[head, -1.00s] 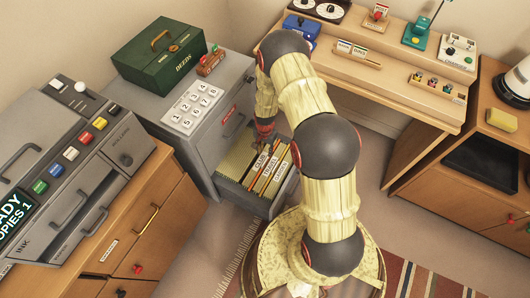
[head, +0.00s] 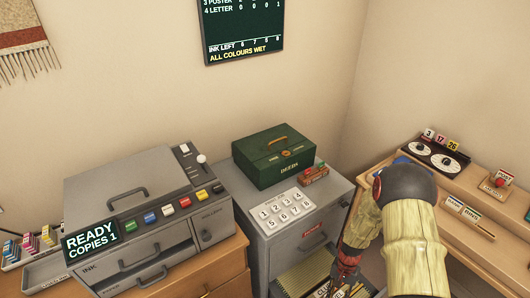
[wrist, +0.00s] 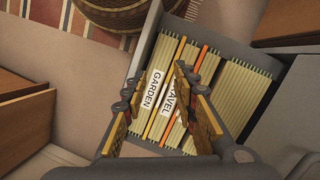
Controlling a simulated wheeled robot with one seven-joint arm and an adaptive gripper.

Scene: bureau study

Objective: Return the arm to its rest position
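My arm reaches down from the right in the head view, and my gripper (head: 345,272) is low over the open file drawer (head: 292,278) of the grey cabinet. In the wrist view my gripper (wrist: 160,98) has its fingers apart, with nothing seen held between them. The exact height of the fingertips above the folders is hard to tell.
The grey cabinet top carries a green DEEDS box (head: 275,160) and a number keypad (head: 282,211). A grey copier (head: 130,185) stands at left on a wooden cabinet. The wooden desk (head: 480,240) is at right. A round basket (wrist: 115,12) sits near the drawer.

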